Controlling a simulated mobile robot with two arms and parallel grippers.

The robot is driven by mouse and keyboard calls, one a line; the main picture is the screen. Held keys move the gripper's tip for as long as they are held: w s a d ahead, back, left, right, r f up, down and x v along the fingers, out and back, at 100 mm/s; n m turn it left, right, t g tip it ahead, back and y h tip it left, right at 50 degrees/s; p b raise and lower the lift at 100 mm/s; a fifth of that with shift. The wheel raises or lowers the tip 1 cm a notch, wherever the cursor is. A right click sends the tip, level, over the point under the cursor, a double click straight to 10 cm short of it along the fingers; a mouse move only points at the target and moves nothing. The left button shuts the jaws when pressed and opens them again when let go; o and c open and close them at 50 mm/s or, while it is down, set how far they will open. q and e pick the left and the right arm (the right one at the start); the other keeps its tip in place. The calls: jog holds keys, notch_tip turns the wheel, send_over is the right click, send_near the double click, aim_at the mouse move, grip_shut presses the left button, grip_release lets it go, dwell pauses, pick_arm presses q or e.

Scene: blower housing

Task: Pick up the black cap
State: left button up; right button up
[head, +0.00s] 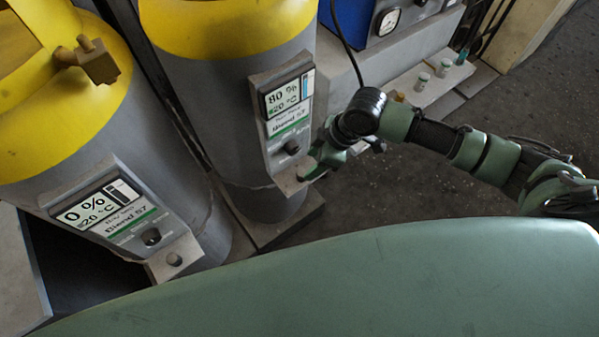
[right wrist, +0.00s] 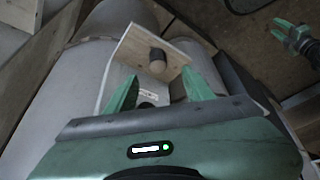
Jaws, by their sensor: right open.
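My right gripper (head: 312,168) is at the lower ledge of the middle cylinder's panel in the head view. In the right wrist view its two green fingers (right wrist: 160,88) are apart with nothing held between them. A small round piece with a dark top and tan lower part (right wrist: 157,60) stands on the pale ledge, beyond the fingertips; it looks like the black cap. A dark knob (right wrist: 146,104) on the panel shows nearer, partly hidden by my gripper. Another green gripper (right wrist: 298,40), apparently my left, shows at upper right.
Two grey cylinders with yellow tops stand at left and middle; their displays read 0 % (head: 95,208) and 80 % (head: 287,95). A blue box with a gauge (head: 388,20) and small vials (head: 422,80) are behind. The floor (head: 400,180) right of the cylinders is clear.

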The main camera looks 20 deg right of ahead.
aim_at(302, 172)
jog(key=p+x, duration=0.1)
jog(key=x, duration=0.6)
jog(key=shift+w+a+f, duration=0.1)
jog(key=shift+w+f, duration=0.1)
jog(key=shift+f, duration=0.1)
grip_shut()
